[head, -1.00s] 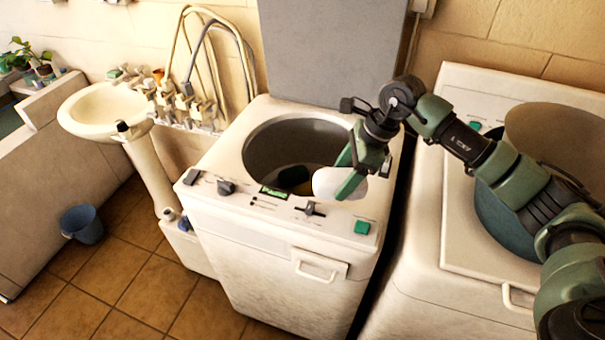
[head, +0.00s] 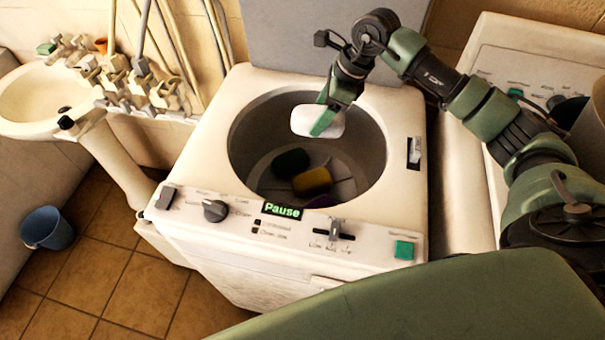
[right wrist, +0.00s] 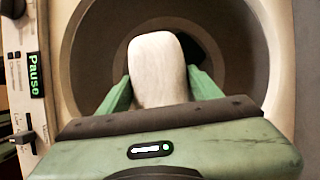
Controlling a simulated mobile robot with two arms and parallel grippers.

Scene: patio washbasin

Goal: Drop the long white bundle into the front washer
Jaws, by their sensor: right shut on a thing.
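The long white bundle (head: 303,119) is gripped by my right gripper (head: 322,122) and hangs over the round opening of the washer (head: 215,259). In the right wrist view the bundle (right wrist: 157,66) stands between the two green fingers, with the dark drum behind it. The washer's lid is up. Inside the drum (head: 270,205) lie a dark bundle (head: 290,163), a yellow bundle (head: 312,181) and a purple one partly hidden by the front rim. My left gripper is out of view.
A second white machine (head: 465,200) stands close on the right, partly behind my right arm. A sink (head: 35,105) with taps and hoses is at the left. A blue bucket (head: 47,229) sits on the tiled floor.

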